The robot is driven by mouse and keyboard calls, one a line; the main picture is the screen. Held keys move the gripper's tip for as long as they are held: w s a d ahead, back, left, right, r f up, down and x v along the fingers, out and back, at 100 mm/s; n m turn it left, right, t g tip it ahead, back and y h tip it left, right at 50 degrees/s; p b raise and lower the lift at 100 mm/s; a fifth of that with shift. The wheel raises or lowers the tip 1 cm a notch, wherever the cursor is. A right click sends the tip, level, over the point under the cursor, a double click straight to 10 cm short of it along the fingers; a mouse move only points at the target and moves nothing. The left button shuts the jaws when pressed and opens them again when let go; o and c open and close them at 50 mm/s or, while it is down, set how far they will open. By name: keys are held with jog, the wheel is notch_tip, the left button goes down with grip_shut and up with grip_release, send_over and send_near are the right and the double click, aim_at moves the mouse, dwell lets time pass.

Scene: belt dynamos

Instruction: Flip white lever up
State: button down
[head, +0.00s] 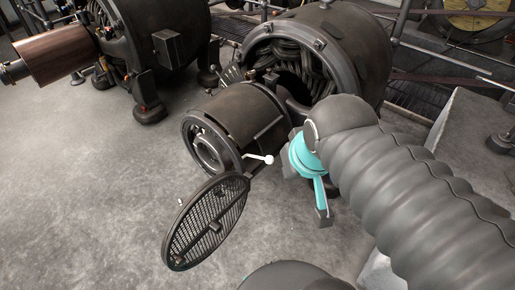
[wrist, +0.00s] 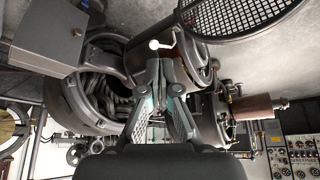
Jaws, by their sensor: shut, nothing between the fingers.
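The white lever (head: 258,158) is a short rod with a round knob at its end. It sticks out at the front rim of a dark cylindrical housing (head: 235,120), beside a hinged mesh cover. In the wrist view, the white lever (wrist: 156,45) shows just beyond my fingertips, its knob slightly to their left. My gripper (head: 292,166), with teal parts, is to the right of the lever in the head view, with a gap visible between them. In the wrist view my gripper (wrist: 165,62) has its fingertips together and empty. Contact with the lever cannot be made out.
The round mesh cover (head: 207,222) hangs open in front of the housing. A large dynamo (head: 318,50) with exposed coils stands behind, and another machine (head: 165,45) is at the back left. A grey block (head: 475,135) is on the right. The floor at left is clear.

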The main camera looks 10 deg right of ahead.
jog(key=w+a+n+g+h+b, duration=0.2)
jog(key=w+n+g, duration=0.35)
jog(key=w, duration=0.75)
jog(key=w+a+f+n+g+h, duration=0.1)
jog(key=w+a+f, duration=0.1)
jog(key=w, duration=0.2)
jog(key=w+a+f+n+h+b, duration=0.1)
jog(key=w+a+f+n, duration=0.1)
jog(key=w+f, duration=0.1)
jog(key=w+a+f+n+g+h+b, duration=0.1)
jog(key=w+a+f+n, duration=0.1)
jog(key=w, duration=0.4)
jog(key=shift+a+f+g, duration=0.3)
jog(key=shift+a+g, duration=0.05)
jog(key=shift+a, duration=0.05)
jog(key=shift+f, duration=0.1)
